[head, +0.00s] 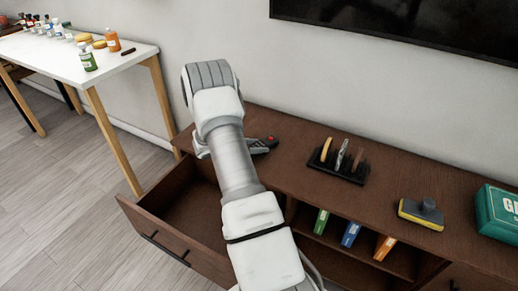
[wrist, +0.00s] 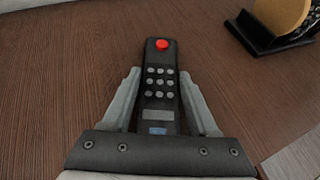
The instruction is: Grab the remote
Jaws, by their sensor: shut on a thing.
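The remote (wrist: 160,85) is dark grey with a red button at its far end and several grey buttons. In the wrist view it lies between the two fingers of my gripper (wrist: 160,100), which are shut on its sides. The remote's near end is hidden by the gripper's base. In the head view a part of the remote (head: 264,143) shows on the brown cabinet top (head: 290,135), just right of my arm. I cannot tell whether the remote is lifted off the surface.
A black holder (head: 338,169) with upright tools stands right of the remote. A yellow and grey sponge-like tool (head: 421,213) and a green box (head: 499,212) are further right. An open drawer (head: 184,212) is below my arm. A white table (head: 70,58) with bottles stands at left.

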